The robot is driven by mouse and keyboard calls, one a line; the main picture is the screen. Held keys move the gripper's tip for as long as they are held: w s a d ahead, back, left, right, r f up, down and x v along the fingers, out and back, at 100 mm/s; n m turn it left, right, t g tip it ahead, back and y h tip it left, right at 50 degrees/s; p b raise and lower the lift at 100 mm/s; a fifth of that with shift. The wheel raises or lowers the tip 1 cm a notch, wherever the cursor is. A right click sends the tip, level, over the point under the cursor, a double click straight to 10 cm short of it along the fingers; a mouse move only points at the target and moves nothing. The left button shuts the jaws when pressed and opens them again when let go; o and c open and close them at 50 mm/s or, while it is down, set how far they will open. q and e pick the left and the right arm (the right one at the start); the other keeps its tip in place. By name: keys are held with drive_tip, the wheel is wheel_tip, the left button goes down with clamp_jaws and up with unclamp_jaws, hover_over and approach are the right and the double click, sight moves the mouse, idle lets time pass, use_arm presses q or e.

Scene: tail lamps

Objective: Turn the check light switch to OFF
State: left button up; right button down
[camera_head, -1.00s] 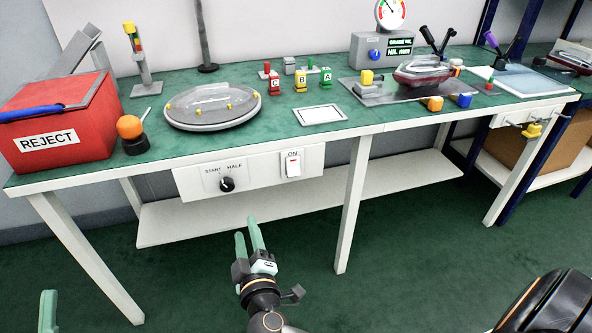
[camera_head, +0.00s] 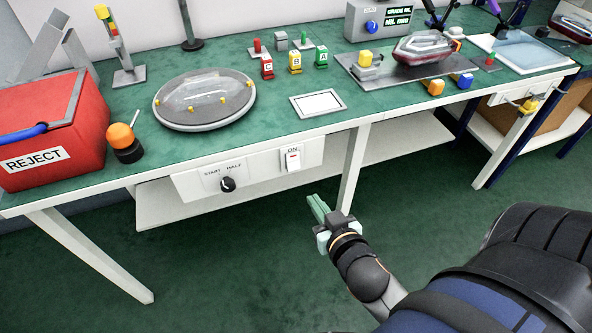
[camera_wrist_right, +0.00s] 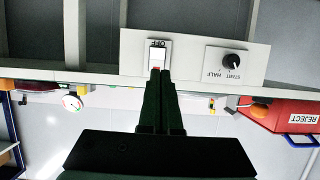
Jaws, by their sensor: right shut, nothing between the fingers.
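The check light switch (camera_head: 293,160) is a white rocker with a small red mark near its top, on a white plate under the table's front edge. ON is printed above it. In the upside-down right wrist view, the switch (camera_wrist_right: 158,58) shows just beyond the fingertips, with OFF printed on its lower side; its upper part is partly hidden by the fingers. My right gripper (camera_head: 314,202) is shut and empty, below and right of the switch in the head view. It also shows in the wrist view (camera_wrist_right: 157,76). I cannot tell any contact. My left gripper is out of view.
A black START/HALF knob (camera_head: 228,184) sits left of the switch on the same panel. The green tabletop (camera_head: 240,130) overhangs above, with a white frame (camera_head: 318,103) near its edge. A table leg (camera_head: 353,170) stands right of the panel. The red REJECT bin (camera_head: 60,130) is at left.

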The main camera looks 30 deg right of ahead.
drive_tip(key=b, duration=0.2)
approach(293, 161)
drive_tip(key=w+f, duration=0.5)
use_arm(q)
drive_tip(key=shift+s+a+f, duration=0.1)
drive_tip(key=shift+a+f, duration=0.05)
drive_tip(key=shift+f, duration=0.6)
use_arm(e)
drive_tip(key=shift+w+d, duration=0.15)
drive_tip(key=shift+d, duration=0.4)
